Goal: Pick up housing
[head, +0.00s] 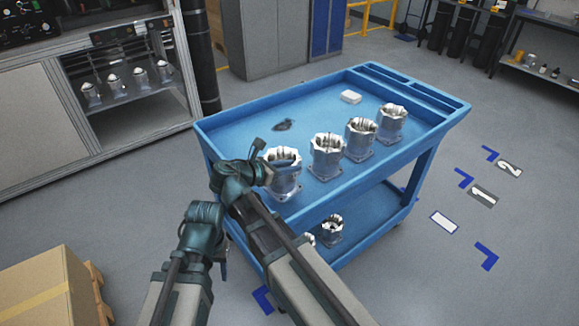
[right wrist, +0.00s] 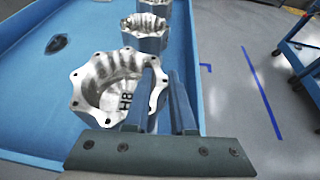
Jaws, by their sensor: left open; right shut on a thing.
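Several silver machined housings stand upright in a row on the blue cart's top. The nearest housing (head: 284,184) has a scalloped rim and a square base flange. My right gripper (head: 264,166) is at its left rim in the head view. In the right wrist view, the right gripper (right wrist: 166,100) is shut on this housing (right wrist: 88,92), one finger inside the bore and one outside the wall. Dark marks resembling "HB" show inside it. Other housings (head: 327,157) (head: 360,139) (head: 391,124) stand behind it. My left gripper (head: 222,268) is open, low beside the cart; its fingertips are hardly visible.
The blue cart (head: 240,118) has a raised rim and a lower shelf with more housings (head: 331,229). A dark object (head: 284,125) and a white block (head: 350,97) lie on top. A cardboard box (head: 45,295) stands lower left. A machine (head: 120,75) holds several housings.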

